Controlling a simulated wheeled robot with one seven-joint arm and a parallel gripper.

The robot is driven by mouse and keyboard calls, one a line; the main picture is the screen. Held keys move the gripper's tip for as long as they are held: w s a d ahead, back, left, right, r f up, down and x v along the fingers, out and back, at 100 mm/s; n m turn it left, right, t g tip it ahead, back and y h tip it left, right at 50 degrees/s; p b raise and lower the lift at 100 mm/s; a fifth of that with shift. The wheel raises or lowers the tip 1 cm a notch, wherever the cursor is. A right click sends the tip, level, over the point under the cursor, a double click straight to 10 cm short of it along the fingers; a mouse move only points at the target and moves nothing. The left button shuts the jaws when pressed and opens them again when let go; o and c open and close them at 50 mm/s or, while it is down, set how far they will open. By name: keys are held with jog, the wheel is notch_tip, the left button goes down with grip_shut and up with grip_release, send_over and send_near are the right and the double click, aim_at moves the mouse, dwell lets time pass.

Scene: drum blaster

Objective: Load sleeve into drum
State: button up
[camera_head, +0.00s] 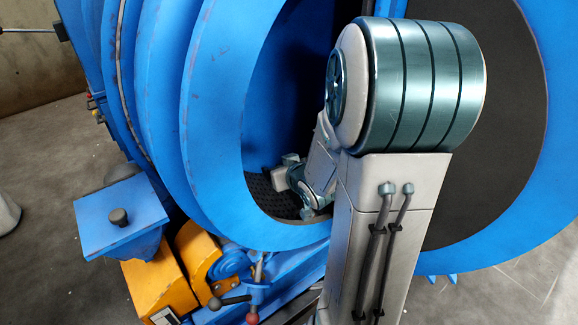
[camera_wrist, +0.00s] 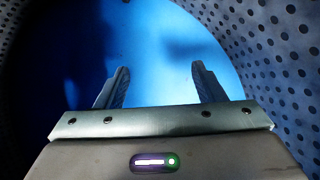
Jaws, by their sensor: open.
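The drum (camera_head: 262,185) is a dark, perforated round chamber inside the blue machine, and its round mouth faces me. My arm reaches through the mouth, with its wrist low inside the drum. In the wrist view, my gripper (camera_wrist: 160,72) is open, its two fingers wide apart with nothing between them. It points at a smooth blue round surface (camera_wrist: 160,45) at the end of the drum. The dotted drum wall (camera_wrist: 285,60) curves around on the right and at the upper left. No sleeve can be made out in either view.
The open round door (camera_head: 470,190), blue-rimmed with a dark inner face, stands right of the mouth. My arm covers the mouth's right part. A blue box with a black knob (camera_head: 122,222), yellow parts (camera_head: 155,285) and ball-ended levers (camera_head: 232,300) sit at lower left. Grey floor lies left.

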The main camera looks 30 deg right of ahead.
jog(key=shift+b+v, duration=2.4)
jog(key=shift+b, duration=0.4)
jog(key=shift+s+f, duration=0.1)
jog(key=shift+f, duration=0.05)
